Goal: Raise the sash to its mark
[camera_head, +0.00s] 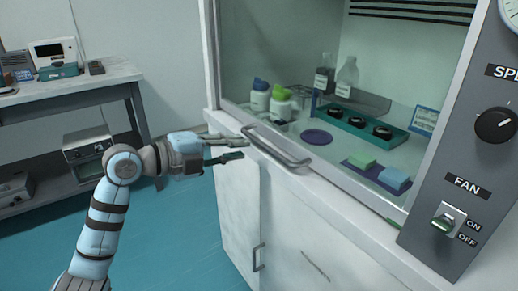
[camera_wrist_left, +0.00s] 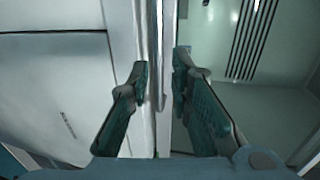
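The fume hood's glass sash (camera_head: 290,60) is in the head view, with a grey bar handle (camera_head: 276,148) along its lower edge. The sash looks low, near the white front ledge. My left gripper (camera_head: 240,148) is open, just left of the handle, with its fingers pointing at it. In the left wrist view, the two green-padded fingertips (camera_wrist_left: 160,72) are apart. The upright edge and bar between them seem to be the sash's lower edge and handle; I cannot tell whether they touch. I cannot make out a height mark for certain. My right gripper is not in view.
Behind the glass are bottles (camera_head: 280,103), a green rack (camera_head: 362,128), a purple disc (camera_head: 316,137) and sponges on a purple mat (camera_head: 376,176). A control panel (camera_head: 462,140) with a fan switch stands right. A side bench (camera_head: 70,85) with instruments is at left.

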